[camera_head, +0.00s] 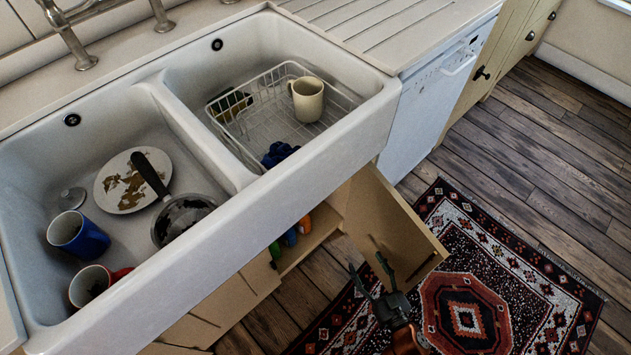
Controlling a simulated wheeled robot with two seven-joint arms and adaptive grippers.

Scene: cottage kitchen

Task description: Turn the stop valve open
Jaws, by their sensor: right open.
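The stop valve is not visible in the head view. The cupboard under the sink (323,232) stands partly open, and its inside is mostly hidden by the sink front. Its cream door (405,225) is swung outward to the right. My right gripper (371,270) is low in front of the open cupboard, close to the inner side of the door. Its dark fingers are spread and nothing shows between them. I cannot tell whether it touches the door. My left gripper is out of view.
Several coloured bottles (290,237) stand in the cupboard opening. The double white sink (250,195) overhangs it, holding dishes and a wire rack (258,108) with a cream mug (307,98). A patterned rug (510,280) covers the floor at right. A white dishwasher (425,105) stands beyond.

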